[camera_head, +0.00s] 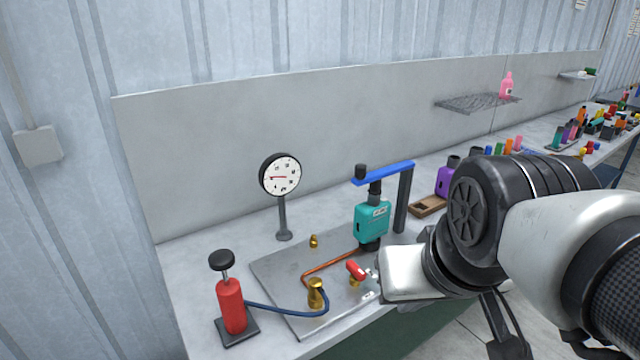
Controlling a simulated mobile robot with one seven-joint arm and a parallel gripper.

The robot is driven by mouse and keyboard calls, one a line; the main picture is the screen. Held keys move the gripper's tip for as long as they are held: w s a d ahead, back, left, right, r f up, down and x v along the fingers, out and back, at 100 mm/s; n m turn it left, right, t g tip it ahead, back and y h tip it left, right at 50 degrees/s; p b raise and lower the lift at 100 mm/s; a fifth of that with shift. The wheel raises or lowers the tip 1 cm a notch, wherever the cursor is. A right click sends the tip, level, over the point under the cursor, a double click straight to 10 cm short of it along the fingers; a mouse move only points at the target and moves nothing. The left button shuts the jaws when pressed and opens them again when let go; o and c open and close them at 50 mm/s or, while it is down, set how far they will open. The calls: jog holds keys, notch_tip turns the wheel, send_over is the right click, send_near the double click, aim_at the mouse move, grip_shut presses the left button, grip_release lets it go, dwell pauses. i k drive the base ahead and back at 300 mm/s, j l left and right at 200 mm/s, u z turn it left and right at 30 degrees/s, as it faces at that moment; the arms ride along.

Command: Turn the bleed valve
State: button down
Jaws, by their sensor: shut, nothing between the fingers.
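The likely bleed valve is a small brass fitting with a red handle (356,270), on a grey metal plate (275,268) on the bench. My gripper (373,274) comes in from the right, its fingertips small and close to the right side of the red handle. It is shut with nothing between the fingers. I cannot tell whether the fingertips touch the handle. A copper pipe (325,267) runs from a brass fitting (316,292) towards the teal muffler-like part (372,220) under a blue clamp arm (385,172).
A red hand pump (231,305) stands at the front left, its blue hose (285,309) reaching the brass fitting. A round gauge (280,176) stands behind the plate. A purple part (444,181) sits on a wooden block behind my arm. The back-left bench is clear.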

aim_at(351, 266)
jog(key=i+l+u, duration=0.5)
jog(key=l+u, duration=0.25)
jog(key=i+l+u, duration=0.25)
jog(key=l, duration=0.2)
jog(key=k, duration=0.1)
